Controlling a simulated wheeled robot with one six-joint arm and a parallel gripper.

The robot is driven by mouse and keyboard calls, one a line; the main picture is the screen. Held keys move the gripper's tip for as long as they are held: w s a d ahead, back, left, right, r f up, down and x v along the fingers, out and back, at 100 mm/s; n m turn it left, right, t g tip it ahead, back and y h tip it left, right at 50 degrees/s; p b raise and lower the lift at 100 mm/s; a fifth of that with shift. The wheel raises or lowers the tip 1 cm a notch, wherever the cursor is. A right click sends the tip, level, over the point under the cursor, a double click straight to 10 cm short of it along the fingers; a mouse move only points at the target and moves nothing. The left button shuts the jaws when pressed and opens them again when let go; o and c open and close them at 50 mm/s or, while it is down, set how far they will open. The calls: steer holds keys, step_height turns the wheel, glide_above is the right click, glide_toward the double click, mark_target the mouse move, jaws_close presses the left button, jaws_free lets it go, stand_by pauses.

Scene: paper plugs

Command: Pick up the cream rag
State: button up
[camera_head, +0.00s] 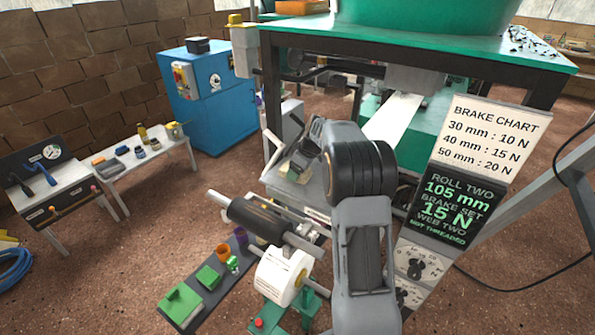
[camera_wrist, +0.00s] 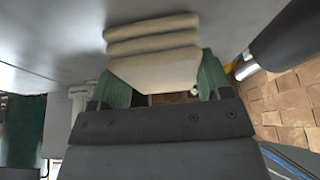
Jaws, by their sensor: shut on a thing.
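The cream rag (camera_wrist: 152,42) is a folded, layered cloth in the wrist view. It sits between the green fingers of my gripper (camera_wrist: 163,76), which is shut on it. In the head view a small cream patch of the rag (camera_head: 293,169) shows beside my gripper (camera_head: 300,160), over the grey metal surface of the machine. My wrist hides part of this area. I cannot tell whether the rag still touches the surface.
A dark roller (camera_head: 262,215) lies in front, with a white paper roll (camera_head: 283,276) below it. The brake chart panel (camera_head: 490,140) stands at the right. A green-topped frame (camera_head: 420,45) rises behind. Open floor lies at left, before a low bench (camera_head: 128,160).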

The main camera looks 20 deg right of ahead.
steer(key=shift+r, duration=0.55)
step_height(320, 180, up, 2)
steer(key=shift+r, duration=0.1)
steer(key=s+d+b, duration=0.1)
steer(key=s+d, duration=0.2)
steer(key=s, duration=0.1)
steer(key=s+d+b, duration=0.1)
steer(key=s+d, duration=0.3)
steer(key=s, duration=0.1)
steer(key=s+d+b, duration=0.2)
steer(key=s+d, duration=0.2)
steer(key=s, duration=0.1)
steer(key=shift+d+r, duration=0.1)
